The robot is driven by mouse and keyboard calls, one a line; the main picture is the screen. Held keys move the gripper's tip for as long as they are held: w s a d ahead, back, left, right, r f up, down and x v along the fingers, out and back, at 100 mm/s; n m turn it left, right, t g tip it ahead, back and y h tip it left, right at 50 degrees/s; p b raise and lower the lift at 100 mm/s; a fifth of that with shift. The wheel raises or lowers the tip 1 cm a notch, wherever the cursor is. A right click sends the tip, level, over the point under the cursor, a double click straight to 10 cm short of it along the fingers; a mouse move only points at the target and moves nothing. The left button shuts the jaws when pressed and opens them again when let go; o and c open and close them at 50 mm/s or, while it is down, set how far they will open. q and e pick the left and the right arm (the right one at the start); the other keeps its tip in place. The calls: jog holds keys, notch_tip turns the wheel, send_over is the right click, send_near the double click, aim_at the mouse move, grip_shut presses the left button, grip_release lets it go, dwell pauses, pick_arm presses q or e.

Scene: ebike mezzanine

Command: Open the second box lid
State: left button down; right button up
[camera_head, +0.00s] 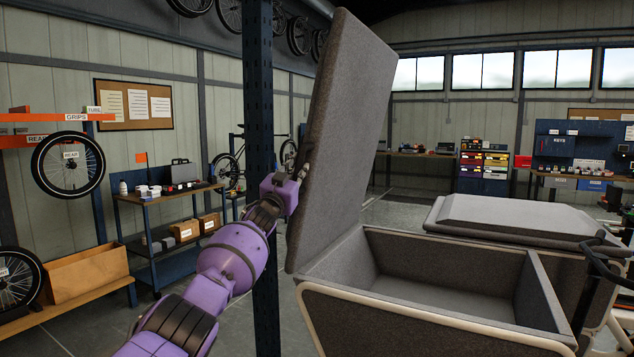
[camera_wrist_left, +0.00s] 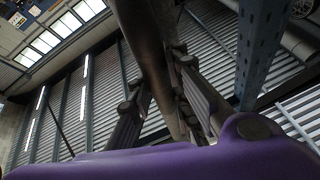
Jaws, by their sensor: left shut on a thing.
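A grey, felt-like box (camera_head: 440,318) with a pale frame stands open at the front right, and its inside looks empty. Its lid (camera_head: 345,110) is raised nearly upright, leaning slightly to the right at the top, along the box's left side. My left gripper (camera_head: 304,174) is at the lid's left edge, about mid-height, shut on it. In the left wrist view, the two fingers (camera_wrist_left: 165,95) stand on either side of the dark lid edge (camera_wrist_left: 141,35). A second grey box behind has its lid (camera_head: 515,218) down. My right gripper is not in view.
A dark blue post (camera_head: 258,90) stands close behind my left arm. A shelf bench (camera_head: 165,197) and a wheel rack (camera_head: 60,117) are at the left. Dark handlebars (camera_head: 607,262) are at the right edge. Workbenches line the back wall. Floor is clear behind the lid.

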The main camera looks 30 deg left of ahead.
pick_arm(q)
jog(key=shift+a+r+n, duration=0.25)
jog(key=shift+a+n, duration=0.15)
jog(key=shift+a, duration=0.55)
jog(key=shift+d, duration=0.1)
jog(key=c, duration=1.6)
grip_release()
jog(key=shift+d, duration=0.1)
jog(key=shift+f, duration=0.2)
jog(key=v, duration=1.2)
jog(key=shift+r, duration=0.2)
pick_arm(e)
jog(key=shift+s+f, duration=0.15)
